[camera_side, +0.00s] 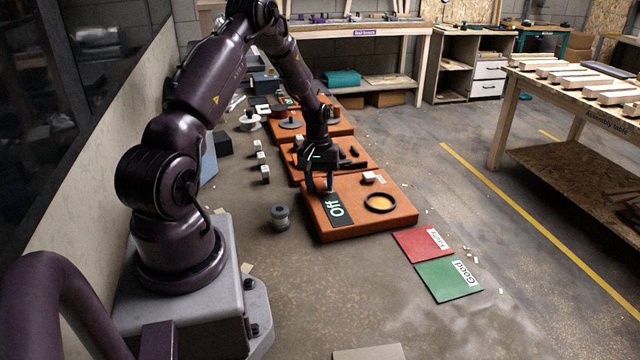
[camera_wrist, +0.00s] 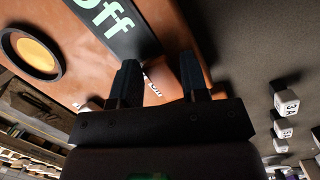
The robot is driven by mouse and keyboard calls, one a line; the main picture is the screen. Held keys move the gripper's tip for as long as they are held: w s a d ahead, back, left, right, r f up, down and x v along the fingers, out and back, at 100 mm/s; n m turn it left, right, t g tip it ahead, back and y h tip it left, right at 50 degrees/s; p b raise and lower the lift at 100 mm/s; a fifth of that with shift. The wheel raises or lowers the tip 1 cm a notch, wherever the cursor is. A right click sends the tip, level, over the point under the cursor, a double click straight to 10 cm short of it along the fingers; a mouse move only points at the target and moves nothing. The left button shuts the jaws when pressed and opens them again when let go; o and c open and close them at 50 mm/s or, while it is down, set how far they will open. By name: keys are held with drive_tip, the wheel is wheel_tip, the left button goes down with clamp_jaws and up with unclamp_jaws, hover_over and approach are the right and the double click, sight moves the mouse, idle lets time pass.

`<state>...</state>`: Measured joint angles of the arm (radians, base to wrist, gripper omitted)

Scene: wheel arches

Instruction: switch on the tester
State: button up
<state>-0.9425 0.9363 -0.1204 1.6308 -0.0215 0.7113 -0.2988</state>
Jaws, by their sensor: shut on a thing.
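The tester (camera_side: 352,225) is an orange-brown box with a dark display (camera_side: 336,209) reading "Off" and a black ring around a yellow disc (camera_side: 381,203). My gripper (camera_side: 320,190) points down at the tester's rear left, beside the display. In the wrist view the display (camera_wrist: 115,30) and disc (camera_wrist: 35,54) show at upper left. My gripper's two dark fingers (camera_wrist: 158,75) stand apart over a small white "Off" label. They are shut on what seems to be the tester's switch, which is mostly hidden. A small white block (camera_side: 368,177) sits at the tester's back.
Several white cubes (camera_side: 265,174) line the left side. More orange stations (camera_side: 325,130) stand behind.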

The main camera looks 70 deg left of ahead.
sight(317, 180)
drive_tip(key=shift+a, duration=0.1)
drive_tip(key=shift+r, duration=0.1)
drive_tip(key=o, duration=0.9)
wheel_tip(317, 180, up, 13)
drive_tip(key=a, duration=0.2)
drive_tip(key=shift+a+f, duration=0.2)
drive_tip(key=shift+a, duration=0.15)
drive_tip(key=shift+o, duration=0.3)
